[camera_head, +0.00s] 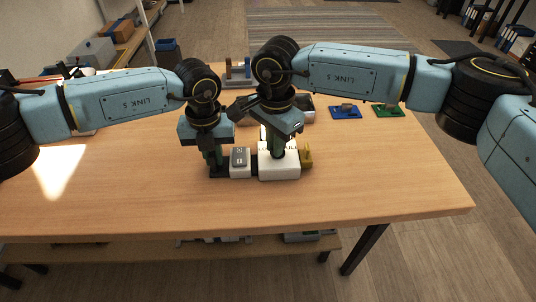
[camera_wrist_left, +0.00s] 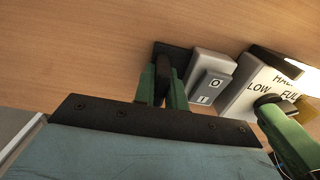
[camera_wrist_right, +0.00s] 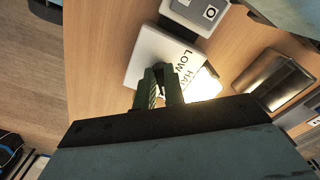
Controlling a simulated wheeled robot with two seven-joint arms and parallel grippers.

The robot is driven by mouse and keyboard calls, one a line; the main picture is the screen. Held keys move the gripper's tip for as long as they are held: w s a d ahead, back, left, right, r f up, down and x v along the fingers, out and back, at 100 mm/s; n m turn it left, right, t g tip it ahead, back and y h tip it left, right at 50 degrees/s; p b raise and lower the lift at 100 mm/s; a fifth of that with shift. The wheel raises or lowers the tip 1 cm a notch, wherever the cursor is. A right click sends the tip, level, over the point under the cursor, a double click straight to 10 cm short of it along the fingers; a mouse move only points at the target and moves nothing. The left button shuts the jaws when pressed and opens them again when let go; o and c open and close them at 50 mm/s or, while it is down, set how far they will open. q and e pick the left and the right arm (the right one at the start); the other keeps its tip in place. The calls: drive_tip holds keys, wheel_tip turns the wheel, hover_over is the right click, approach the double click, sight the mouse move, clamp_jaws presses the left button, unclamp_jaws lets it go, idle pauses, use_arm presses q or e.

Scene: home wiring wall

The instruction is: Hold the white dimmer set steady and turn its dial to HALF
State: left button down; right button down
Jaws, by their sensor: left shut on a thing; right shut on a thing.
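The white dimmer set (camera_head: 280,170) sits on the table, with a grey rocker switch (camera_head: 239,157) on its left part and a white dial box on its right. The labels LOW, HALF and FULL show around the dial (camera_wrist_left: 267,100) in the left wrist view. My left gripper (camera_head: 217,164) is shut on the black end piece (camera_wrist_left: 168,58) at the set's left. My right gripper (camera_head: 277,150) points down over the white box and is shut on the dial. In the right wrist view its fingers (camera_wrist_right: 160,78) mostly hide the dial, so its pointer cannot be read.
A brass-coloured piece (camera_head: 307,156) stands at the box's right side. A blue board (camera_head: 345,112) and a green board (camera_head: 388,110) lie at the back right. The front of the wooden table (camera_head: 330,205) is clear.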

idle(0.3)
drive_tip(key=shift+n, duration=1.1)
drive_tip(key=shift+s+d+n, duration=0.1)
drive_tip(key=shift+n, duration=0.9)
drive_tip(key=shift+d+n, duration=0.1)
drive_tip(key=shift+n, duration=0.9)
drive_tip(key=shift+s+d+n, duration=0.1)
drive_tip(key=shift+n, duration=0.9)
